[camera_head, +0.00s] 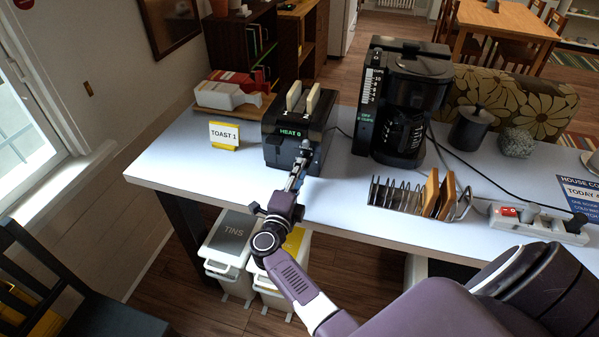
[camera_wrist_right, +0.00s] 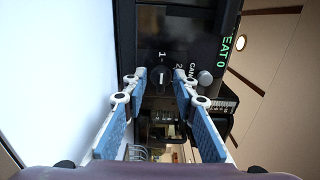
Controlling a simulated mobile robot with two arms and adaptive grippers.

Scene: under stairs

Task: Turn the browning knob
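The black toaster (camera_head: 283,125) stands on the white table with two slices of bread (camera_head: 303,98) in its top slots. Its green display (camera_head: 291,132) reads HEAT 0. In the wrist view the dark round browning knob (camera_wrist_right: 158,79) is on the toaster's front, with marks 1 and 2 beside it. My right gripper (camera_head: 304,152) reaches the toaster's front; in the wrist view its fingers (camera_wrist_right: 159,87) are open, one on each side of the knob, with a small gap visible. The knob is hidden behind the gripper in the head view. My left gripper is out of view.
A round grey button (camera_wrist_right: 204,78) marked CAN... is close to the right finger. A coffee maker (camera_head: 404,95) stands right of the toaster, a toast rack (camera_head: 398,196) in front. A yellow TOAST 1 card (camera_head: 224,135) stands left. Bins (camera_head: 228,245) are below the table.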

